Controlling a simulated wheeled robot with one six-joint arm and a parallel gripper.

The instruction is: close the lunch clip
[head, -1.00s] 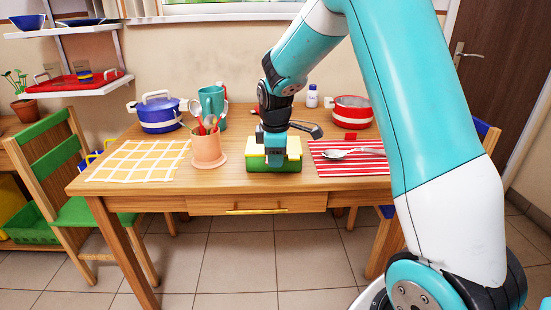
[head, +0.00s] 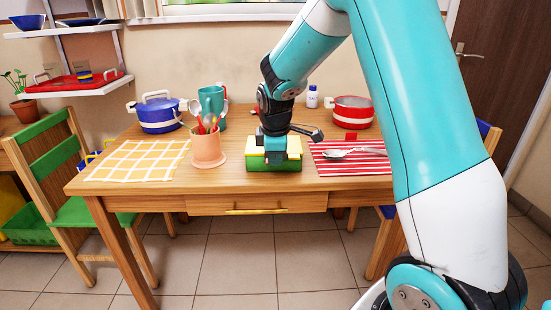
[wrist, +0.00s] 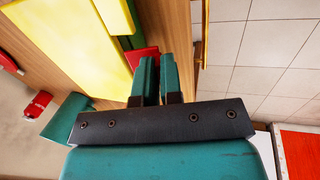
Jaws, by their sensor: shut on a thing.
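The lunch box (head: 258,163) is green with a yellow lid (head: 293,144) and stands near the table's front edge. The lid lies on top of it. In the wrist view the yellow lid (wrist: 70,40) and green side (wrist: 118,14) fill the upper left. A red clip (wrist: 143,54) shows at the box's front side, close to my fingertips. My gripper (head: 276,166) reaches down at the front of the box. Its teal fingers (wrist: 160,60) are close together and shut at the clip, whose gripped part they hide. I cannot tell how far the clip is folded.
A utensil cup (head: 208,150) stands left of the box. A striped red mat (head: 362,167) with a spoon (head: 350,153) lies to the right. A blue pot (head: 158,115), teal mug (head: 211,102) and red pot (head: 352,112) stand behind. The checked mat (head: 140,160) lies left.

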